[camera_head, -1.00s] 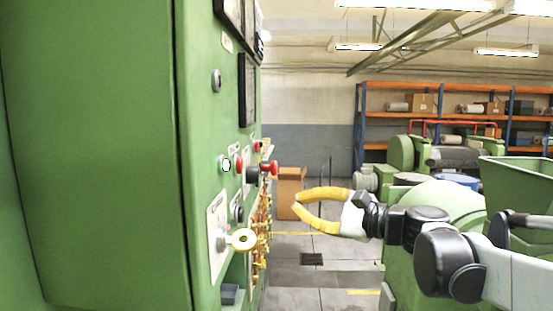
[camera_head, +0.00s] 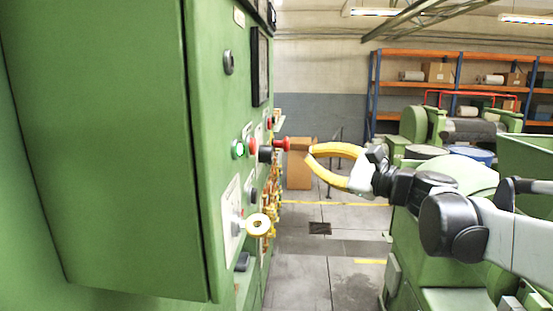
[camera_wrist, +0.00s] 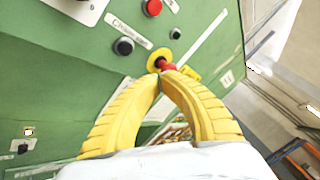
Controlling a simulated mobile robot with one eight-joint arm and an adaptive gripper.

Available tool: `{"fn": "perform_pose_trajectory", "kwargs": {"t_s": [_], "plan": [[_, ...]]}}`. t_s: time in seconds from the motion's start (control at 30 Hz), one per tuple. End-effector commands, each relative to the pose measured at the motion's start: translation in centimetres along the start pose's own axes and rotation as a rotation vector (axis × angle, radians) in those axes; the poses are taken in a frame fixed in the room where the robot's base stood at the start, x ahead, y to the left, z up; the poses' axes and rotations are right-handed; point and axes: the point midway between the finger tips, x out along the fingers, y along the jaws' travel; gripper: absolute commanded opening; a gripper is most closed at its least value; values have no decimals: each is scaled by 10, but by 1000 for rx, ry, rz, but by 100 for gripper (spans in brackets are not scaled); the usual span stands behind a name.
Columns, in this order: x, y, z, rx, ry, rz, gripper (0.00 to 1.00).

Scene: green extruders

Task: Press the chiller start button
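The green control panel (camera_head: 214,195) stands at left in the head view. It carries a lit green button (camera_head: 238,149), a red button (camera_head: 250,146), a black button (camera_head: 265,154) and a protruding red knob (camera_head: 282,144). In the wrist view, a black button (camera_wrist: 123,46) sits by a slanted label, partly legible, starting with "Ch". A red button (camera_wrist: 152,8) is above it. My gripper (camera_head: 310,151) has yellow fingers, tips together and empty, right of the red knob. In the wrist view the fingertips (camera_wrist: 164,74) overlap the red knob on its yellow plate; contact is unclear.
A yellow ring-shaped handle (camera_head: 258,225) sticks out low on the panel. Brass-coloured fittings (camera_head: 270,205) line the panel's far side. A cardboard box (camera_head: 300,168) stands on the floor behind. Green machines and an orange shelf (camera_head: 460,55) fill the right.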

Motion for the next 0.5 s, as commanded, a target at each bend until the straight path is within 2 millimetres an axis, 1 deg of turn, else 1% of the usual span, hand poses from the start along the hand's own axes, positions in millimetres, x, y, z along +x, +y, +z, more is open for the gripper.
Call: {"fn": "perform_pose_trajectory", "kwargs": {"t_s": [0.1, 0.3, 0.5], "plan": [[15, 8, 9, 0, -3, 2, 0], [35, 20, 19, 0, -2, 2, 0], [46, 25, 25, 0, -1, 1, 0]]}}
